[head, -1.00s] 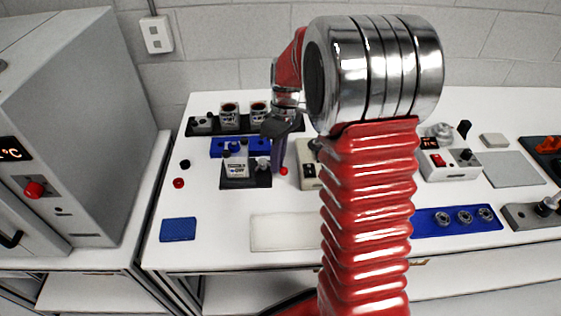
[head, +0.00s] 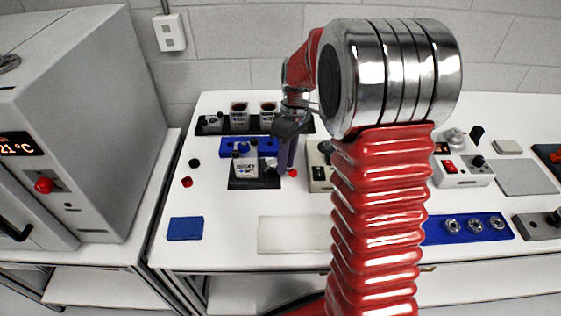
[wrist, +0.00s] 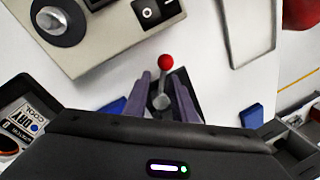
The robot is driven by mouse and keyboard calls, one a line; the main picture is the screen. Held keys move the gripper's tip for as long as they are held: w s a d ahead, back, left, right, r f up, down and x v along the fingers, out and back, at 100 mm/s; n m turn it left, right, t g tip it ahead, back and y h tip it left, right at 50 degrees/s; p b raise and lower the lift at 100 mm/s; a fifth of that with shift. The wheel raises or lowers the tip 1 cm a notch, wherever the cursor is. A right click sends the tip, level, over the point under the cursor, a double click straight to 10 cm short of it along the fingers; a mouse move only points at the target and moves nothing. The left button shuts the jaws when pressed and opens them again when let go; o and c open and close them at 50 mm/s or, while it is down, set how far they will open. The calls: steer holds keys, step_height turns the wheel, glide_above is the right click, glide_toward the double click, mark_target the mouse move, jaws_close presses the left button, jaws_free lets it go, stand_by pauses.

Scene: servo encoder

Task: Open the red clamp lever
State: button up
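The clamp lever has a red ball knob (wrist: 166,61) on a short grey metal stem (wrist: 160,85). In the wrist view it stands between the two purple fingers of my gripper (wrist: 160,82), which are apart on either side of it. I see no clear contact. In the head view the red knob (head: 293,172) shows just right of the fingertips of my gripper (head: 287,165). The dark clamp base (head: 253,182) carries a white labelled block (head: 246,163). The lever's pivot is mostly hidden by my gripper.
A beige box with a switch and knob (head: 319,170) stands close right of the lever. A blue rack (head: 232,147) and labelled containers (head: 240,114) are behind. A blue block (head: 185,228) and a pale mat (head: 291,234) lie in front, with bare table between.

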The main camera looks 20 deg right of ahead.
steer(key=shift+r, duration=0.25)
step_height(320, 180, up, 13)
steer(key=w+d, duration=0.1)
steer(key=d, duration=0.1)
steer(key=shift+w, duration=0.25)
steer(key=shift+d, duration=0.1)
stand_by(0.5)
